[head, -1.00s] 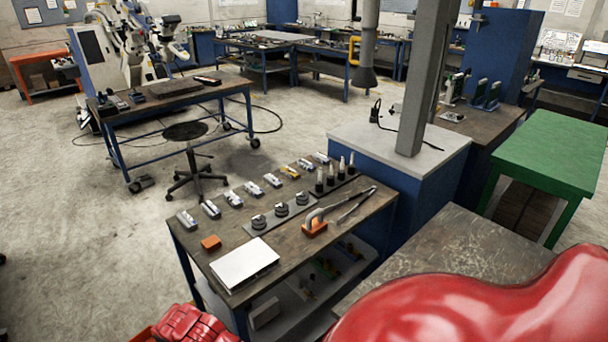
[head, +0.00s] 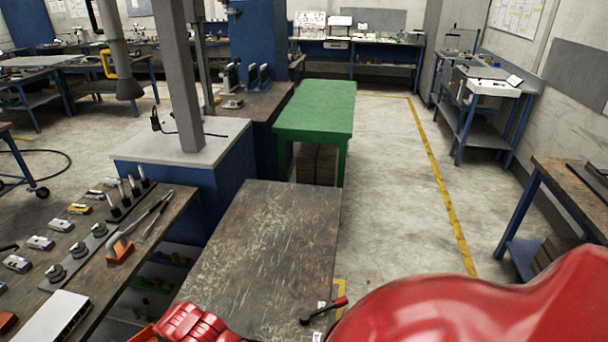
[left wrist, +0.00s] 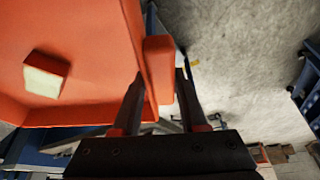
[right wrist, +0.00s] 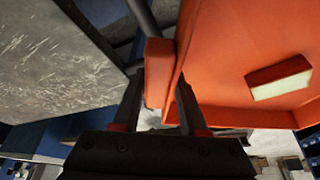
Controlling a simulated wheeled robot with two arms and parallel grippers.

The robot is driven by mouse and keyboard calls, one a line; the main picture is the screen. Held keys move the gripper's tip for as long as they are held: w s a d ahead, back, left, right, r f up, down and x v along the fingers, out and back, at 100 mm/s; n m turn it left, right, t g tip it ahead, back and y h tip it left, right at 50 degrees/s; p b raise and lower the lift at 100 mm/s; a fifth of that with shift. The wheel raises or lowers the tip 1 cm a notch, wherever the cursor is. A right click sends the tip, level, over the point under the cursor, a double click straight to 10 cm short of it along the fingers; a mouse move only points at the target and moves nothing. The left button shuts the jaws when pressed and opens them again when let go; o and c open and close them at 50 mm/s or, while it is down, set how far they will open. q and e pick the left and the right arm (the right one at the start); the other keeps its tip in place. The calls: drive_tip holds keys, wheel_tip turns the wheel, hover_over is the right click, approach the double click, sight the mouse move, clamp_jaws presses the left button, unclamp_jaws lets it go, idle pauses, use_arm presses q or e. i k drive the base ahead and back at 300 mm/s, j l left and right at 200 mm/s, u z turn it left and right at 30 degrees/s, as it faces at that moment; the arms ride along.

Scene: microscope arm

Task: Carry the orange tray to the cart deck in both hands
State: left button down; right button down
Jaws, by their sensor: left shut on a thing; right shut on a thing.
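The orange tray (left wrist: 85,105) fills the left of the left wrist view, with an orange-and-cream block (left wrist: 45,73) lying in it. It also fills the right of the right wrist view (right wrist: 225,60), where the block shows too (right wrist: 279,77). My left gripper (left wrist: 158,78) is shut on an orange grip at one tray side. My right gripper (right wrist: 159,78) is shut on the grip at the other side.
A tool bench (head: 75,265) and a blue cabinet with a grey post (head: 180,90) stand left. A green table (head: 317,108) stands beyond the scratched top.

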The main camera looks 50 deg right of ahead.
sight(271, 245)
drive_tip(key=k+z, duration=0.15)
drive_tip(key=z, duration=0.3)
drive_tip(key=k+z, duration=0.15)
drive_tip(key=z, duration=0.25)
drive_tip(key=k+l+z, duration=0.15)
drive_tip(key=z, duration=0.3)
drive_tip(key=j+z, duration=0.15)
drive_tip(key=z, duration=0.2)
drive_tip(key=k+j+z, duration=0.1)
drive_tip(key=z, duration=0.3)
drive_tip(key=i+j, duration=0.25)
drive_tip(key=j, duration=0.2)
drive_tip(key=i+j, duration=0.3)
drive_tip(key=j, duration=0.15)
drive_tip(key=i+j, duration=0.25)
drive_tip(key=j, duration=0.2)
drive_tip(key=i+j, duration=0.3)
drive_tip(key=j, duration=0.15)
drive_tip(key=i+j, duration=0.25)
drive_tip(key=j, duration=0.2)
